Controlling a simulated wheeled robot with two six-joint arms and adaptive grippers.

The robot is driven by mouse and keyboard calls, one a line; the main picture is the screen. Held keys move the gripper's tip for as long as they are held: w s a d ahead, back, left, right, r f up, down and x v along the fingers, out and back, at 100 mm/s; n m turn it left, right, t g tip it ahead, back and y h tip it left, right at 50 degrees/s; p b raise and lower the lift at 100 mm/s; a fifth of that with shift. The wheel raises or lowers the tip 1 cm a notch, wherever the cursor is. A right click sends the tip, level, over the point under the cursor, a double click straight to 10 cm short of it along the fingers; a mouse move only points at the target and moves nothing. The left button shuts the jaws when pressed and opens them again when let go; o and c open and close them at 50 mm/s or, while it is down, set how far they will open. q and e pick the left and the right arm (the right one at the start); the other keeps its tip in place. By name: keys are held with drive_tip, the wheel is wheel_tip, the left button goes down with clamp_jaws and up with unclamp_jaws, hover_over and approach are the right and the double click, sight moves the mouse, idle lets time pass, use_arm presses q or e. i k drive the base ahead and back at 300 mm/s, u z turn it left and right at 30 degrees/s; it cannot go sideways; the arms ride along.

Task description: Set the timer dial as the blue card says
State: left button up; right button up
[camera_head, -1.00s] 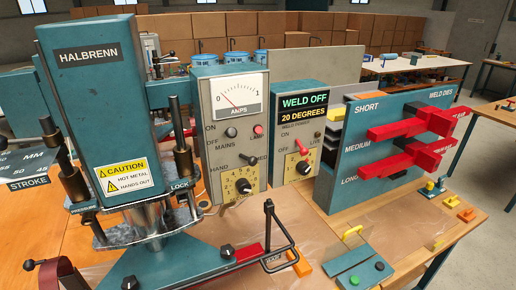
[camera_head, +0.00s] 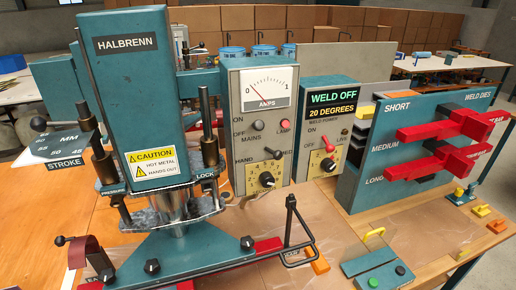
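A yellow dial plate with a black knob (camera_head: 267,180) sits low on the grey control panel (camera_head: 240,104), below the amps meter (camera_head: 268,88). It is the likely timer dial, but its label and exact setting are too small to read. I cannot make out a blue card in this view. Neither of my grippers is in view.
The teal Halbrenn press (camera_head: 143,95) stands left of the panel. A screen (camera_head: 331,102) reads "WELD OFF" and "20 DEGREES", above a red-handled switch (camera_head: 327,145). A bent black handle (camera_head: 298,235) stands in front. Red-handled dies (camera_head: 440,130) fill the rack at right.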

sight(266, 178)
drive_tip(key=u, duration=0.3)
drive_tip(key=k, duration=1.05)
drive_tip(key=u, duration=1.9)
drive_tip(key=i, duration=0.9)
drive_tip(key=z, duration=2.5)
